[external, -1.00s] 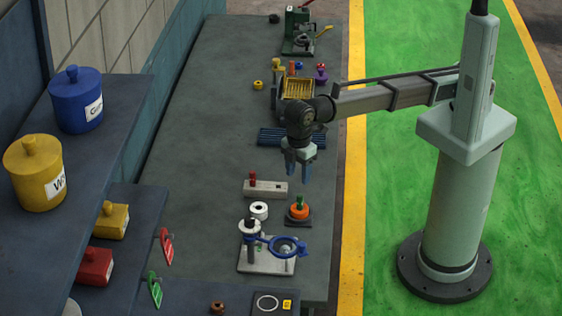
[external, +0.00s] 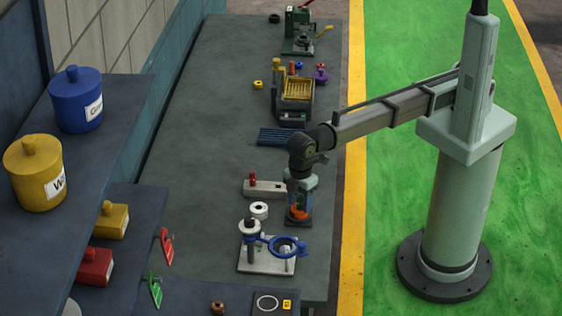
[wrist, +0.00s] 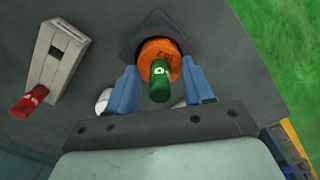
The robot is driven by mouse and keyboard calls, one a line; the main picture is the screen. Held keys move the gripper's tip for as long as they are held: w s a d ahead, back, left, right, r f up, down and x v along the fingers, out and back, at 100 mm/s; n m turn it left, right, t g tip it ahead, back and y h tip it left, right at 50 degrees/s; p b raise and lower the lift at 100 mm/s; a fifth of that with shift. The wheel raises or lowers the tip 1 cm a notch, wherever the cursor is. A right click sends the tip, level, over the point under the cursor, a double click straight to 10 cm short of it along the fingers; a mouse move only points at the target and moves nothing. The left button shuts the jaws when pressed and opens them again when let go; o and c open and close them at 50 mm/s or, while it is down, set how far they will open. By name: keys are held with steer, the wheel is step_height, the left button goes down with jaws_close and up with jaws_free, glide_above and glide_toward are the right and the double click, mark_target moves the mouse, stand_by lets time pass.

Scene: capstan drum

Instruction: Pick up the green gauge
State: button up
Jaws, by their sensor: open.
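The green gauge (wrist: 160,85) shows in the wrist view as a green cylinder with a pale mark on its end. It stands in an orange ring (wrist: 160,52) on a dark base (wrist: 128,38). My gripper (wrist: 161,76) is open, with one blue finger on each side of the gauge. In the external view, my gripper (external: 300,198) is low over the orange ring (external: 299,211) and hides most of the gauge.
A pale block with a red-handled piece (external: 252,180) lies just left. The bench's left middle is clear. A green tag (external: 155,288) hangs at the shelf edge.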

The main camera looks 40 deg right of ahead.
jaws_close()
stand_by(0.5)
steer(key=shift+r, duration=0.1)
